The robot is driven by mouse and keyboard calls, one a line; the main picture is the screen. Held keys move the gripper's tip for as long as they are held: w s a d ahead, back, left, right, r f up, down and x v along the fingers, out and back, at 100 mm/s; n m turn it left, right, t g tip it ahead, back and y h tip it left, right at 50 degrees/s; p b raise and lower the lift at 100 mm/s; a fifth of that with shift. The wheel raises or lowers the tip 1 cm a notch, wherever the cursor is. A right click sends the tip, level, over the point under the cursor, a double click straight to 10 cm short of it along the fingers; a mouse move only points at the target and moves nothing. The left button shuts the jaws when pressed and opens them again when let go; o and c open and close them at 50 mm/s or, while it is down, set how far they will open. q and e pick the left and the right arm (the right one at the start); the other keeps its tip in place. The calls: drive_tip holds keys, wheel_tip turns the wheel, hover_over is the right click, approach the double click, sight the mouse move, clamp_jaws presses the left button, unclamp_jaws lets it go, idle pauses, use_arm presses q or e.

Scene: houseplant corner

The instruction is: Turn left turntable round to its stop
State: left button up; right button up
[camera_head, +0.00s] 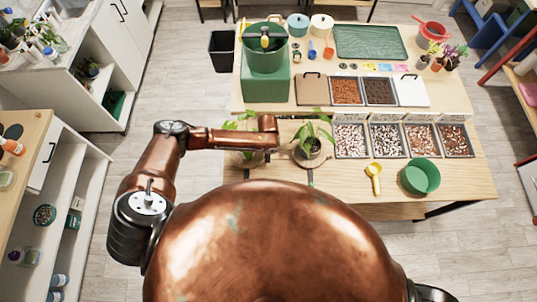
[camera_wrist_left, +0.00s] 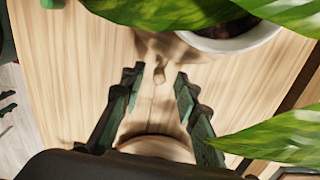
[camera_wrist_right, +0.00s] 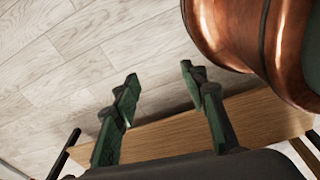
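In the head view, a potted plant (camera_head: 311,147) stands on a round wooden turntable (camera_head: 311,163). Left of it, another plant (camera_head: 231,125) is mostly hidden behind my left arm, and its turntable cannot be made out there. In the left wrist view, a white pot (camera_wrist_left: 232,40) with large leaves is at the top right. A small wooden peg (camera_wrist_left: 160,74) shows between the fingers of my left gripper (camera_wrist_left: 158,77), which is open with gaps on both sides. A round wooden disc (camera_wrist_left: 157,148) lies partly below the gripper. My right gripper (camera_wrist_right: 155,78) is open and empty.
Trays of pebbles (camera_head: 350,140), a yellow scoop (camera_head: 374,178) and a green bowl (camera_head: 420,177) are right of the plants. A raised shelf with a green container (camera_head: 265,88) is behind. My right gripper is over the floor near a wooden edge (camera_wrist_right: 170,135).

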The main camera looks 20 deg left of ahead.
use_arm(q)
drive_tip(key=shift+s+f, duration=0.1)
drive_tip(key=shift+f, duration=0.35)
drive_tip(key=shift+c, duration=0.3)
clamp_jaws()
